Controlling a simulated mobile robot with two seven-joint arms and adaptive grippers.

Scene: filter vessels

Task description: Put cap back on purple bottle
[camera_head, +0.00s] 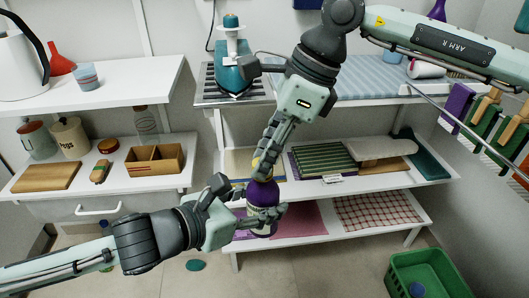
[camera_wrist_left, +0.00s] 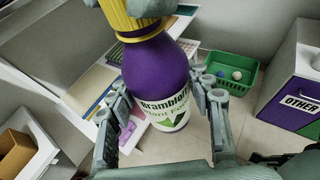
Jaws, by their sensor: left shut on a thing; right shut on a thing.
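The purple bottle (camera_head: 263,193) is held in the air between my two grippers, in front of the shelves. My left gripper (camera_head: 258,208) is shut around its body. In the left wrist view the bottle (camera_wrist_left: 158,72) has a white and green label, with a finger on each side. My right gripper (camera_head: 264,162) points down from above and is shut on the yellow cap (camera_head: 256,163), mostly hidden by the fingers. In the left wrist view the ribbed cap (camera_wrist_left: 136,18) is at the bottle's neck. I cannot tell whether it is seated or threaded.
A white shelf unit (camera_head: 316,187) with trays and cloths stands behind the bottle. A white shelf (camera_head: 104,96) with kettle and funnel is at the left. A green crate (camera_head: 440,272) is on the floor at lower right.

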